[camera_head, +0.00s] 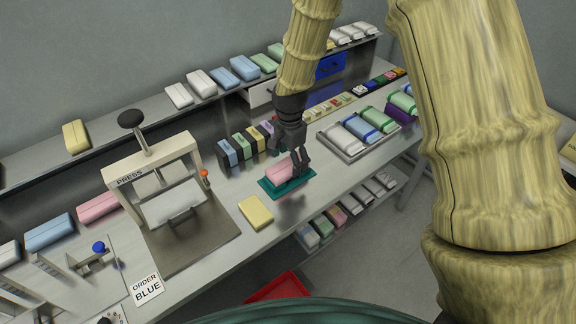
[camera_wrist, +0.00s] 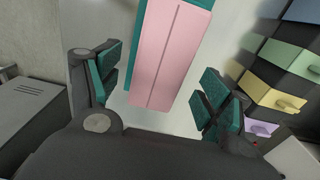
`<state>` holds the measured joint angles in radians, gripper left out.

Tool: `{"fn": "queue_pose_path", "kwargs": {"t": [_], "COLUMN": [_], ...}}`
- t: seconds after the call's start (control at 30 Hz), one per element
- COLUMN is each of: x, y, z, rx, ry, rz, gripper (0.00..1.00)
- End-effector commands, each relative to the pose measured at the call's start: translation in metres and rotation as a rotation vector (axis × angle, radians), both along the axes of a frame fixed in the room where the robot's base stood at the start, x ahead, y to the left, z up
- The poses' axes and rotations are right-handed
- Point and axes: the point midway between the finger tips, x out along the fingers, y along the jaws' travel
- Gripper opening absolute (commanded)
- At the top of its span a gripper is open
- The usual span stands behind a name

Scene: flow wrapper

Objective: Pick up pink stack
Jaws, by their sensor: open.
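The pink stack (camera_head: 281,170) lies on a teal mat (camera_head: 271,188) on the metal bench in the head view. My gripper (camera_head: 297,160) is just above and beside it, pointing down, and partly covers its right end. In the wrist view the pink stack (camera_wrist: 168,55) reaches from the top edge down between the two teal-padded fingers of my gripper (camera_wrist: 158,92). The fingers are open, with a visible gap on each side of the stack. I cannot tell how far the fingertips are above the mat.
A yellow pack (camera_head: 256,212) lies left of the mat, near the bench's front edge. The press (camera_head: 167,200) stands farther left. Small coloured drawers (camera_head: 240,148) stand behind, and a tray of packs (camera_head: 352,151) is at the right. A red bin (camera_head: 277,289) is below the bench.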

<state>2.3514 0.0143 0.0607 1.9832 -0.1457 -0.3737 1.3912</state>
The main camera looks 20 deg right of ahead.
Motion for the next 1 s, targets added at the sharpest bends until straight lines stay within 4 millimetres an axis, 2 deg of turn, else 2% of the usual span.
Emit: {"fn": "queue_pose_path", "kwargs": {"t": [0.2,0.5,0.57,0.73,1.0], "x": [0.0,0.0,0.0,0.0,0.0], "y": [0.0,0.0,0.0,0.0,0.0], "z": [-0.016,-0.019,-0.019,-0.019,-0.019], "rx": [0.0,0.0,-0.001,-0.001,-0.001], "ry": [0.001,-0.001,-0.001,-0.001,-0.001], "rz": [0.001,0.001,0.001,0.001,0.001], "gripper": [0.79,0.79,0.71,0.4,0.39]}}
